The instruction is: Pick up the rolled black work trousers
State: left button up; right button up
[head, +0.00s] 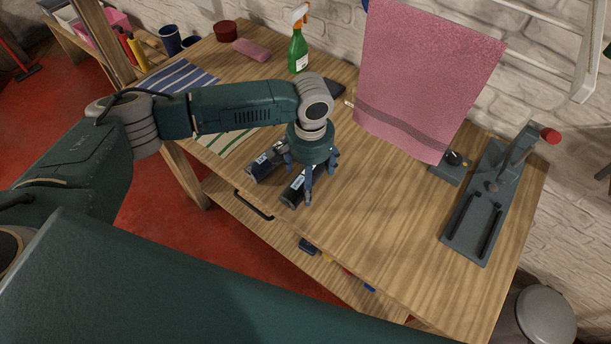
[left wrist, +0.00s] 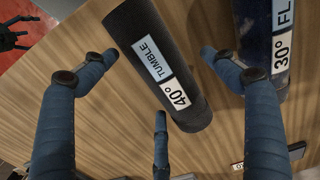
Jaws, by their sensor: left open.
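The rolled black work trousers (head: 290,197) lie near the front edge of the wooden workbench. In the left wrist view the black roll (left wrist: 160,68) has a white label reading "TUMBLE 40°". A dark blue roll (head: 262,166) with a "30°" label lies beside it, and also shows at the right in the wrist view (left wrist: 265,35). My left gripper (head: 310,180) is open, pointing down over the black roll, its fingers spread around it; I cannot tell whether they touch it. My right gripper (left wrist: 15,33) shows small at the wrist view's upper left corner, too small to judge.
A pink towel (head: 425,75) hangs behind the bench. A grey stand with a red knob (head: 480,215) stands at the right. A green spray bottle (head: 298,50), a pink block (head: 250,49) and a striped cloth (head: 180,80) are at the back left.

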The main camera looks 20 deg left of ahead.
pick_arm(q)
jog(key=c, duration=1.5)
jog(key=shift+o, duration=0.2)
